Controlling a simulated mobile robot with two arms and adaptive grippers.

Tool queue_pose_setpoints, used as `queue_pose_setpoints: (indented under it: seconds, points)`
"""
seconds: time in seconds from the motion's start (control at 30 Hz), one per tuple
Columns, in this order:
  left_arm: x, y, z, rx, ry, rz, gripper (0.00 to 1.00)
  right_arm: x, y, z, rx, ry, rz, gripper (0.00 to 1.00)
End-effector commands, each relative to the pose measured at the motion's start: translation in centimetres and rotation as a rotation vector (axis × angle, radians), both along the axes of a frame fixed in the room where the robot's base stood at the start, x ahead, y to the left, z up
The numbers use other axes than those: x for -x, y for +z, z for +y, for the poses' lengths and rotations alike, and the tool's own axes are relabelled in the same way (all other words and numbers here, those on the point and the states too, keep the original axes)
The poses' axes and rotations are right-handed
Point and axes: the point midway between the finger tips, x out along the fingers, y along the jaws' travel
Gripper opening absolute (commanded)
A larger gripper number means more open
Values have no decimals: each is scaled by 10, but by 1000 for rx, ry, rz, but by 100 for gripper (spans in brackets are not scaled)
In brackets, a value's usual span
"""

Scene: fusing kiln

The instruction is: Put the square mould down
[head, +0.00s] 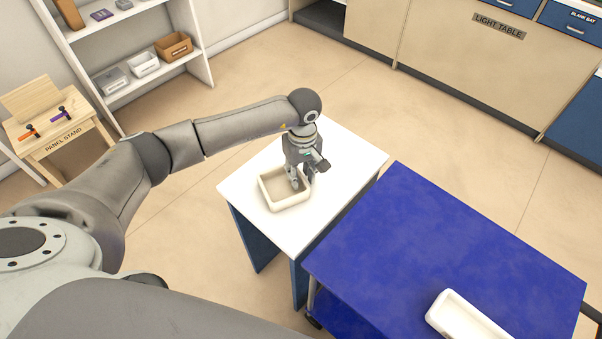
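The square mould (271,198) is a cream, open-topped tray with rounded corners. It is level, at the white table top (338,165); I cannot tell whether it rests on the top or hangs just above it. My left gripper (301,181) points down at the mould's right wall, one finger inside and one outside. It looks shut on that wall, though the contact is small in the picture. My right gripper is not in view.
A blue-topped cart (420,240) stands close to the white table's right side, with a long cream mould (462,318) at its front edge. A wooden panel stand (62,135) and a shelf unit (150,88) are at the left. The white top's far part is clear.

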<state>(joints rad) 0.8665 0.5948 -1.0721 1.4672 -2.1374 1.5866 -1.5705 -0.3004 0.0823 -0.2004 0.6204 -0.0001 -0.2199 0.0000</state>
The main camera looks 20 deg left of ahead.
Motion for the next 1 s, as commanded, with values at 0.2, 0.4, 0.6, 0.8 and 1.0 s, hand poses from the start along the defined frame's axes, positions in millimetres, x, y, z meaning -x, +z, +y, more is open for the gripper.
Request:
queue_pose_setpoints:
  seconds: [0.2, 0.4, 0.6, 0.8, 1.0]
  points:
    - [-3, 46, 0, 0, -1, -11, 29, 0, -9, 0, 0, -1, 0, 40]
    - [-3, 87, -1, 0, -1, -8, 29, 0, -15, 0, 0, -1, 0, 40]
    - [-3, 110, -1, 0, 0, -5, 29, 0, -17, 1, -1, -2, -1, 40]
    - [-3, 115, -1, 0, 0, -3, 29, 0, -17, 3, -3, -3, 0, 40]
    - [-3, 115, -1, 1, 0, -4, 29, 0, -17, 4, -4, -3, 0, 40]
